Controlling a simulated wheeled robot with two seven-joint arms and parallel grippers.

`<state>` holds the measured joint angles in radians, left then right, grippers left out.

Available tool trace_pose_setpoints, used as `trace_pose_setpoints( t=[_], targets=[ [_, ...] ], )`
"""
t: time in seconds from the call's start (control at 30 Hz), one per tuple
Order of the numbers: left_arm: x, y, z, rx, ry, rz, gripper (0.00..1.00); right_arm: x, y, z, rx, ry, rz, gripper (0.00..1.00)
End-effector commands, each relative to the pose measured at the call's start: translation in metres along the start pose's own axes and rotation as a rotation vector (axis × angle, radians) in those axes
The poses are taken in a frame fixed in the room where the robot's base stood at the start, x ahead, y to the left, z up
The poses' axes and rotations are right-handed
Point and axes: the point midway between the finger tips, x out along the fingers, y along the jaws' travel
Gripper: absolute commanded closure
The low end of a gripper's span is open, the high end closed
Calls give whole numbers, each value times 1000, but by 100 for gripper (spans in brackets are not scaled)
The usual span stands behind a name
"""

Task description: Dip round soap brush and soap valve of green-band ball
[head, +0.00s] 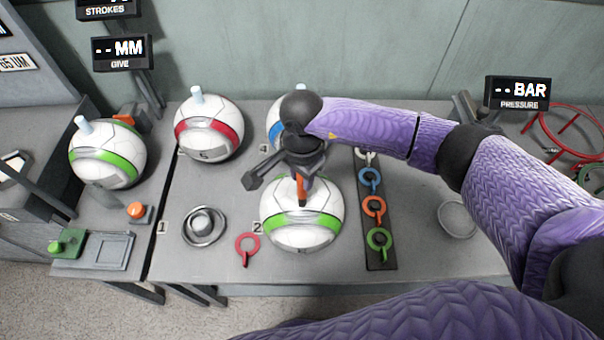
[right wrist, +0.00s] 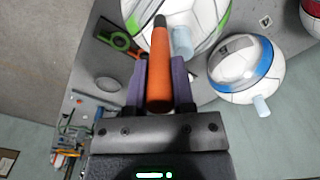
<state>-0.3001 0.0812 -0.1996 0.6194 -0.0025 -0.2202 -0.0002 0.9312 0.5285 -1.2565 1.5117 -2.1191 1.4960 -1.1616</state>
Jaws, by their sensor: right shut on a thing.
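My right gripper (head: 302,172) is shut on the orange handle of a brush (head: 301,190), above the green-band ball (head: 300,232) at the middle front. In the right wrist view the orange brush (right wrist: 159,80) stands between the fingers, its dark tip pointing at that ball (right wrist: 205,35). A pale blue stub (right wrist: 182,42), perhaps the valve, rises from the ball beside the tip; whether they touch cannot be told. A second green-band ball (head: 107,155) sits at the left. A round grey dish (head: 457,218) lies at the right; its contents are unclear. My left gripper is not in view.
A red-band ball (head: 209,128) and a blue-band ball (head: 276,130) stand behind. A strip with coloured ring tags (head: 378,262) lies right of the middle ball. A red ring tag (head: 247,245) and a round metal cup (head: 204,227) lie to its left. A pressure display (head: 517,93) stands back right.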

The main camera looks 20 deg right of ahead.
Motion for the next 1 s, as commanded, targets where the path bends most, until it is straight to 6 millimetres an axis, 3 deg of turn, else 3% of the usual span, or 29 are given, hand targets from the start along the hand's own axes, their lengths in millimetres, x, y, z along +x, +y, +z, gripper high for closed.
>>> trace_pose_setpoints(
  t=[0.7,1.0],
  targets=[
    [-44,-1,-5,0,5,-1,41,-63,0,0,-1,1,-2,100],
    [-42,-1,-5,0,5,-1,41,-62,0,0,-2,0,0,100]
  ],
)
